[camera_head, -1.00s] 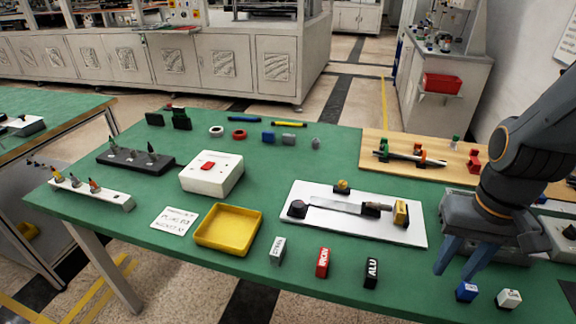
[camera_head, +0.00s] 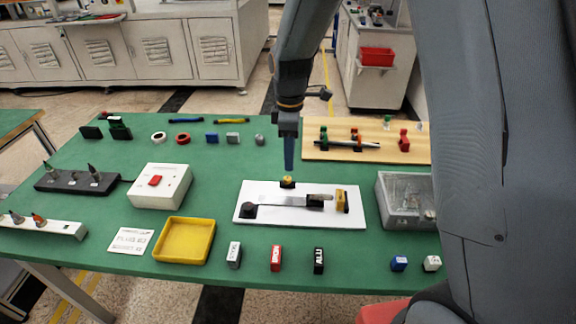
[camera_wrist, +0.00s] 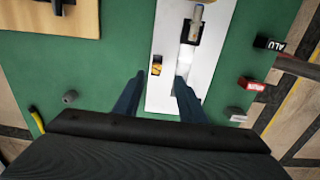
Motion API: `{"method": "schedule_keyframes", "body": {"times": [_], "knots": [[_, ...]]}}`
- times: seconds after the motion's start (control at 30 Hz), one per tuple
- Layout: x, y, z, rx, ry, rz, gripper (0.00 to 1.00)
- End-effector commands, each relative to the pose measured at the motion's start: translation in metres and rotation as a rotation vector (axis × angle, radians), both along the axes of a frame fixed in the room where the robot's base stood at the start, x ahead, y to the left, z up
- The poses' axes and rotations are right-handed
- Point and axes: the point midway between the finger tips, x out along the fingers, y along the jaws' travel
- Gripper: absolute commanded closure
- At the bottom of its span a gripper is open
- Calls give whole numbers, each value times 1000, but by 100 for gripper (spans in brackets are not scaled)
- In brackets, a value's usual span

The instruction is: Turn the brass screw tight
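A white board (camera_head: 270,216) on the green table carries a metal strip (camera_head: 283,202), a black clamp block (camera_head: 315,201) and a yellow end block (camera_head: 342,201). A small yellow, brass-like piece (camera_head: 287,182) stands at its back edge; a tan cylinder (camera_wrist: 197,14) lies by the clamp block. I cannot tell for sure which is the brass screw. My gripper (camera_head: 289,170) points down just above the yellow piece. In the wrist view, my gripper (camera_wrist: 160,76) is open and empty, and the yellow piece (camera_wrist: 156,66) shows between its fingertips, apparently untouched.
A wooden board with tools (camera_head: 312,151) lies behind right, a grey bin (camera_head: 405,218) at right. A yellow tray (camera_head: 184,258) and a white box with a red button (camera_head: 160,200) stand left. Labelled blocks (camera_head: 276,257) line the front edge.

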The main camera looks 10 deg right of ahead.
Motion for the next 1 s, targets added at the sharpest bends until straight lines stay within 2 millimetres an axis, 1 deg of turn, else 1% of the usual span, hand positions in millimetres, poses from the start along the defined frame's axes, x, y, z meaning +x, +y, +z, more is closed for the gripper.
{"method": "schedule_keyframes", "body": {"times": [0.07,0.17,0.27,0.5,0.6,0.8,1.0], "knots": [[6,5,-1,-1,2,51,63],[8,6,-7,-1,3,75,63],[7,5,-19,-1,4,74,63],[6,5,-55,-1,5,71,63],[7,5,-66,0,3,70,63],[8,5,-77,0,1,70,63],[8,5,-79,0,0,70,63]]}}
